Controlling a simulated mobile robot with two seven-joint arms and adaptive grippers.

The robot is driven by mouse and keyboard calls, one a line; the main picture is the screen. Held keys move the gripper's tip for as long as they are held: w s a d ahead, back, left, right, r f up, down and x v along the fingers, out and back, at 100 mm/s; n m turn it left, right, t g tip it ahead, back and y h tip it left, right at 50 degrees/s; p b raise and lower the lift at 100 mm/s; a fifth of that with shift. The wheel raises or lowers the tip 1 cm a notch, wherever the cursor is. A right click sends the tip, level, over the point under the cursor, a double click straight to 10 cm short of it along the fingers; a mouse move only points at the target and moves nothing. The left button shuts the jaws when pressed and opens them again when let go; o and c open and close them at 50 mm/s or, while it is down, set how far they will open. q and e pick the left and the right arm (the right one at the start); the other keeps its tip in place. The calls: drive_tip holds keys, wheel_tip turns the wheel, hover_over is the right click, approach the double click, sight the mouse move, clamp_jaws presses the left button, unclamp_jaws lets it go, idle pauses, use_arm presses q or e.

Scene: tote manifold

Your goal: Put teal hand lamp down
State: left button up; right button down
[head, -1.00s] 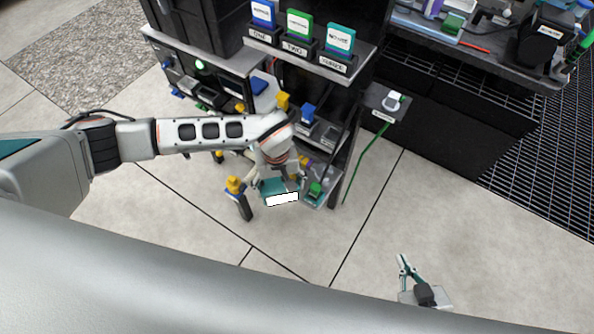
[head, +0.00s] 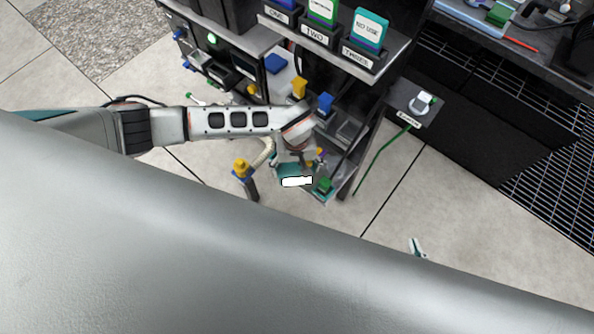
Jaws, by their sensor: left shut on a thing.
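The teal hand lamp (head: 284,172) hangs at the end of my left arm, with its bright white panel (head: 297,182) facing up toward the camera. My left gripper (head: 295,163) is shut on it, though its fingers are mostly hidden by the wrist above. The lamp is in front of the low end of the dark rack, close to a small tray with a green item (head: 324,186). I cannot tell whether the lamp touches anything below. Only a tip of my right gripper (head: 417,247) shows past my body, far from the lamp.
The rack's upper shelf (head: 340,62) carries labelled blocks in holders marked one, two and three. A yellow-topped post (head: 242,170) stands left of the lamp. A small labelled shelf (head: 409,109) with a green cable hangs at right. Open floor lies between the rack and my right gripper.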

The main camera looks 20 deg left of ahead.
sight(296, 174)
use_arm(q)
wheel_tip(296, 174, down, 3)
drive_tip(key=shift+r+b, duration=0.15)
drive_tip(key=shift+b, duration=0.15)
drive_tip(key=shift+r, duration=0.1)
drive_tip(key=shift+f, duration=0.5)
drive_tip(key=o, duration=1.4)
use_arm(e)
drive_tip(key=shift+w+a, duration=0.2)
drive_tip(key=shift+a, duration=0.1)
